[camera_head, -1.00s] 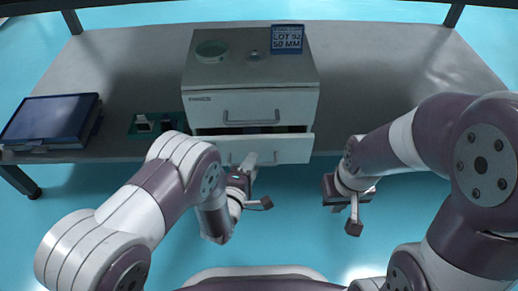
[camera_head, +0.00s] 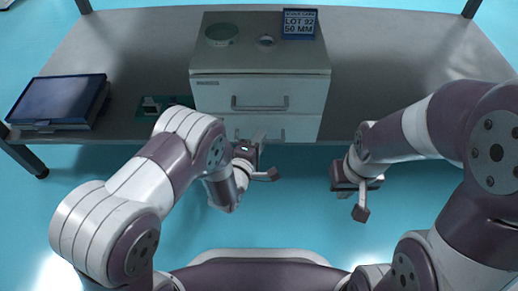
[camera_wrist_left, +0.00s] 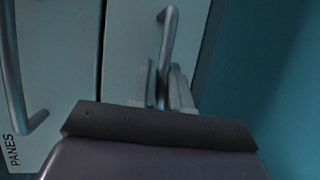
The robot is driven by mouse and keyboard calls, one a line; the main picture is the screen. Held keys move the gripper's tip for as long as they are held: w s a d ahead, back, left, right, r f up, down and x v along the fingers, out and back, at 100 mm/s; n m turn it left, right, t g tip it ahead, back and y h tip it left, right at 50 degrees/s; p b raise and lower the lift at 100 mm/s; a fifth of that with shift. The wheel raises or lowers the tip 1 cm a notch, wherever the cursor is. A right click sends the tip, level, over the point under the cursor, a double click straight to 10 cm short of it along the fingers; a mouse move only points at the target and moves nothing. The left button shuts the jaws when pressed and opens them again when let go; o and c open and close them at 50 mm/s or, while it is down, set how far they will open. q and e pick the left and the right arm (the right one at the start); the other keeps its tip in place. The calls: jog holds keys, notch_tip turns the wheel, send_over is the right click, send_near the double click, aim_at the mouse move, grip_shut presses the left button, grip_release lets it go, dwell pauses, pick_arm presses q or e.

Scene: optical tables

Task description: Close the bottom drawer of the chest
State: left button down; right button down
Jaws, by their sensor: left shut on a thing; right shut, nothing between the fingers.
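The white chest (camera_head: 212,95) stands on the grey table. Its bottom drawer (camera_head: 305,128) looks flush or nearly flush with the front below the top drawer; no open gap shows above it in the head view. In the left wrist view the bottom drawer front (camera_wrist_left: 135,50) fills the middle, with a metal bar handle (camera_wrist_left: 168,35). My left gripper (camera_head: 259,140) is shut on that handle; its fingers (camera_wrist_left: 165,88) close around the bar. My right gripper (camera_head: 361,198) is shut and empty, in free air right of the chest and in front of the table.
The top drawer (camera_head: 215,100) looks shut, with its own bar handle (camera_head: 260,104). A blue sign (camera_head: 300,24) and round items stand on the chest. A dark tablet-like case (camera_head: 60,100) and a green board (camera_head: 178,101) lie to the left. The table is clear on the right.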

pick_arm(q)
jog(key=shift+w+r, duration=0.1)
jog(key=shift+w, duration=0.2)
jog(key=c, duration=1.2)
grip_release()
jog(key=shift+w, duration=0.1)
jog(key=shift+o, duration=0.2)
jog(key=shift+s+r+p, duration=0.2)
jog(key=shift+p, duration=0.15)
jog(key=p+v, duration=0.6)
jog(key=v, duration=0.6)
jog(key=shift+s+a+f, duration=0.15)
jog(key=shift+s+f, duration=0.05)
jog(key=shift+f, duration=0.05)
